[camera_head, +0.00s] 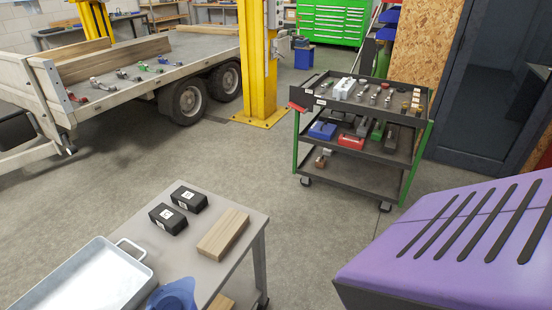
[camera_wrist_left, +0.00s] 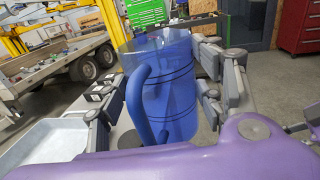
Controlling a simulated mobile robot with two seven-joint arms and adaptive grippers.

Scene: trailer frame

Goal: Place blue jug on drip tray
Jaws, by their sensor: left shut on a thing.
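The blue jug (camera_wrist_left: 180,90) fills the middle of the left wrist view, with its handle toward the camera. It is see-through near the rim, and its base is hidden. My left gripper (camera_wrist_left: 158,82) has its grey fingers on both sides of the jug and is shut on it. In the head view only part of the jug (camera_head: 176,294) shows at the bottom edge, beside the tray. The drip tray (camera_head: 128,264) is a shallow pale metal tray with a wire handle, cut off at lower left. It also shows in the left wrist view (camera_wrist_left: 45,141). My right gripper is not in view.
The grey table (camera_head: 232,203) also bears two black boxes (camera_head: 178,208) and a wooden block (camera_head: 223,233), right of the tray. A tool cart (camera_head: 360,130) stands further back. A trailer (camera_head: 130,82) and yellow lift post (camera_head: 257,60) are beyond. The floor between is clear.

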